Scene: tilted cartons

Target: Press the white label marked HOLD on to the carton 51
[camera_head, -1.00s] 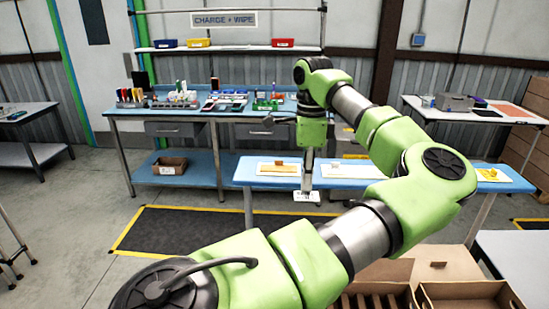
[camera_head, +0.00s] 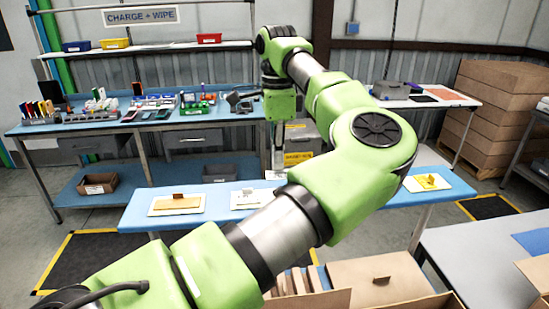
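My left gripper (camera_head: 278,160) points down over the blue bench (camera_head: 143,211), partly behind my own green arm. A small white label (camera_head: 275,175) shows at its fingertips, and the gripper appears shut on it. The label's print is too small to read now, and my arm hides part of it. Open brown cartons (camera_head: 375,277) stand at the bottom right, partly cut off by the frame and covered by my arm. No number 51 can be read on any of them. My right gripper is not in view.
On the blue bench are a tan pad (camera_head: 178,204), a white pad (camera_head: 246,199) and a yellow pad (camera_head: 427,182) on white plates. A cluttered workbench (camera_head: 75,128) stands behind. Stacked brown boxes (camera_head: 505,105) are at the back right. A grey table (camera_head: 480,250) is at the right.

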